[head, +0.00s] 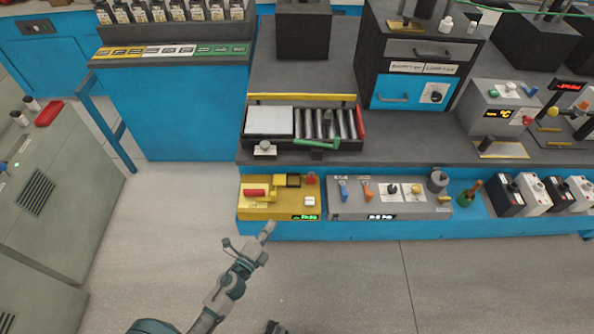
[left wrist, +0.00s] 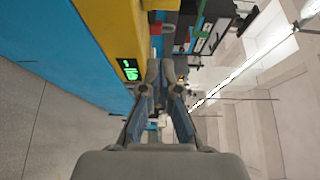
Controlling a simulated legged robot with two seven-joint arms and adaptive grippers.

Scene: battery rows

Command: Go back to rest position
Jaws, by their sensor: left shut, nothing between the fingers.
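My left gripper (head: 268,229) is shut and empty. In the head view it is just in front of the yellow panel (head: 257,209) at the bench's front edge, over the floor. In the left wrist view my left gripper (left wrist: 159,75) has its fingertips together, with the yellow panel (left wrist: 105,30) and its green display (left wrist: 130,69) to their left. A small dark piece, likely of my right gripper (head: 275,327), shows at the bottom edge of the head view. Its fingers cannot be made out.
A blue bench (head: 340,230) runs across the front with a grey switch panel (head: 350,212) and several black and white batteries (head: 531,194). A roller conveyor (head: 322,123) is behind. A grey-green cabinet (head: 60,180) stands at left. The floor (head: 350,285) in front is clear.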

